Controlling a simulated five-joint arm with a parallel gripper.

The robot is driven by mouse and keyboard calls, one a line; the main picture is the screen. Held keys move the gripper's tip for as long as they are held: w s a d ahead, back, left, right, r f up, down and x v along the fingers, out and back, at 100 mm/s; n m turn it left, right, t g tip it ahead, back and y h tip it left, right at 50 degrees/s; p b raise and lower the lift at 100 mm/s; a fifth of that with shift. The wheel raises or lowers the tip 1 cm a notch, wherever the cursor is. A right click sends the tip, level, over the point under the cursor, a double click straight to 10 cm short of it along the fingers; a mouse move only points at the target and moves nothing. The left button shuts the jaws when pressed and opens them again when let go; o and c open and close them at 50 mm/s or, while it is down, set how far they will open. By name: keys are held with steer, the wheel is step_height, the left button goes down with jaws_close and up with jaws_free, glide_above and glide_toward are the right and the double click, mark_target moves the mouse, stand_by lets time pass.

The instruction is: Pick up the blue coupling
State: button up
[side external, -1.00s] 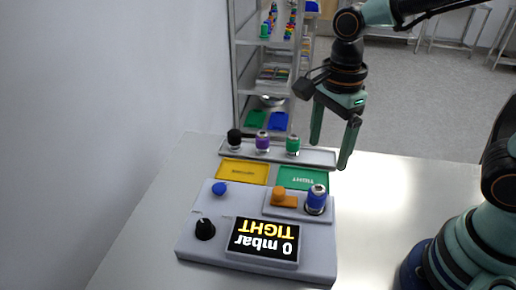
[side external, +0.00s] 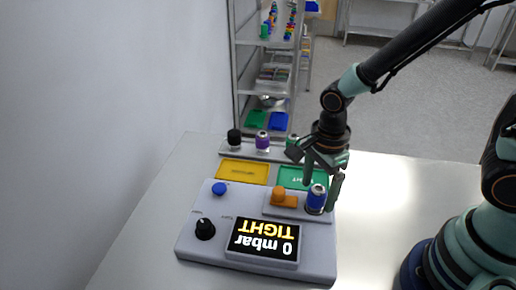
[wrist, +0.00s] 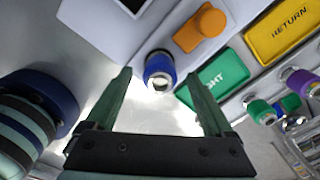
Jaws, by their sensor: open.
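The blue coupling (side external: 316,198) stands upright in a socket on the right of the grey device, beside an orange knob (side external: 278,196). In the wrist view the coupling (wrist: 159,68) shows ahead, between the lines of the two fingers. My gripper (side external: 321,194) is open, with its green fingers down close around the coupling in the side view. In the wrist view my gripper (wrist: 163,85) has its fingers spread wide with nothing held. I cannot tell whether a finger touches the coupling.
The grey device (side external: 205,260) has a display (side external: 263,241) reading 0 mbar TIGHT. A yellow tray (side external: 243,171) and a green tray (side external: 290,177) lie behind it. A rack behind holds a black coupling (side external: 234,138), a purple one (side external: 262,139) and a green one (side external: 291,142).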

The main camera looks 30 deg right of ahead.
steer(key=shift+f, duration=0.35)
jaws_close()
steer(key=shift+r, duration=0.1)
